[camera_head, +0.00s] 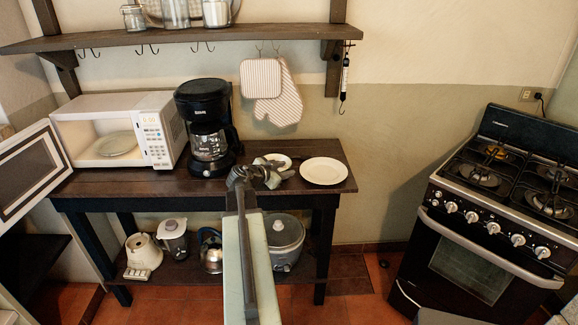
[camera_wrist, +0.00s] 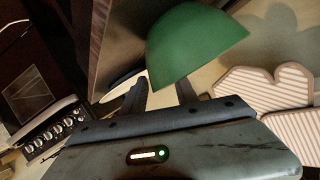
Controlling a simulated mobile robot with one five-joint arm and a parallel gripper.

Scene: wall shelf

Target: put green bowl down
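The green bowl (camera_wrist: 195,48) fills the upper middle of the wrist view, with one edge of its rim between the two fingers of my gripper (camera_wrist: 162,90). The fingers appear closed on that edge, though the contact is partly hidden. In the head view, my gripper (camera_head: 258,174) is over the dark wooden table (camera_head: 150,182), near its right part. I cannot make out the bowl clearly there. A white plate (camera_head: 323,171) lies on the table's right end, right of my gripper. A smaller pale dish (camera_head: 277,158) shows partly behind my gripper.
A black coffee maker (camera_head: 207,125) stands just left of my gripper. A microwave (camera_head: 160,130) with its door open is further left. A mitt (camera_head: 281,98) hangs on the wall behind. A stove (camera_head: 490,215) stands at the right. Little free tabletop shows around the plates.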

